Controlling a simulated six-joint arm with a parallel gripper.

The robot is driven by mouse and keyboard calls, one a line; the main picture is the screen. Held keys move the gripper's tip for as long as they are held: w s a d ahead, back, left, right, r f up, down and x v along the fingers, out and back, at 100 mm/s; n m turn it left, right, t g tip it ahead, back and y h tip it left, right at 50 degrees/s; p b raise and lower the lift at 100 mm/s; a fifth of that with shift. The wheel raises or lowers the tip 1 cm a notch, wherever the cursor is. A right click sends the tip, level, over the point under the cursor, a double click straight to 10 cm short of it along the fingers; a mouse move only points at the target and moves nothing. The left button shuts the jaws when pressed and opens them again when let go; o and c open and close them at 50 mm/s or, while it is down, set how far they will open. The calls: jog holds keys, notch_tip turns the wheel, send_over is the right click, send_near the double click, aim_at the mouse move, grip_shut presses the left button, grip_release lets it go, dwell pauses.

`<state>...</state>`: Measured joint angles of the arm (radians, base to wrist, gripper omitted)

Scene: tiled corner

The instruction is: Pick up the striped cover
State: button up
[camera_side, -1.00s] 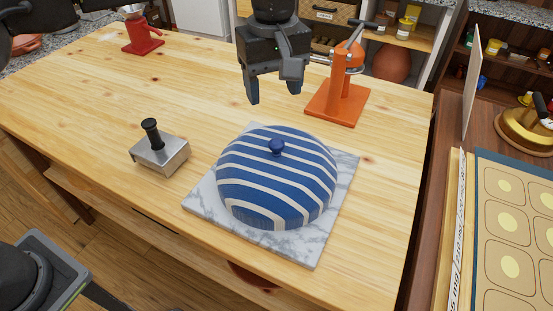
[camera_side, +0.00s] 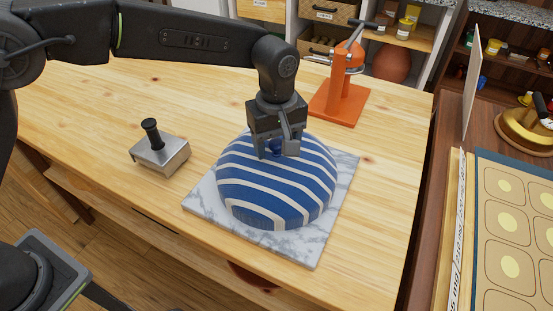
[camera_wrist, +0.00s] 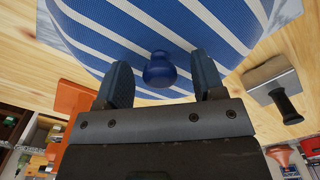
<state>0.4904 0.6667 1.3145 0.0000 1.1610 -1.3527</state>
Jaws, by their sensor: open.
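The striped cover (camera_side: 275,190) is a blue and white dome with a round blue knob on top. It sits on a square marble board (camera_side: 325,235) on the wooden table. My gripper (camera_side: 277,152) is just above the top of the dome, with its fingers down on either side of the knob (camera_side: 276,146). In the wrist view the knob (camera_wrist: 159,70) lies between the two open fingers (camera_wrist: 163,82), with a gap on each side. The striped cover (camera_wrist: 165,25) fills the upper part of that view.
A metal press with a black handle (camera_side: 160,155) stands left of the board. An orange juicer-like tool (camera_side: 340,97) stands behind the cover. The table (camera_side: 75,115) is clear at the left.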

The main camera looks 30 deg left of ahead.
jog(key=shift+c, duration=0.3)
grip_shut()
dwell(0.3)
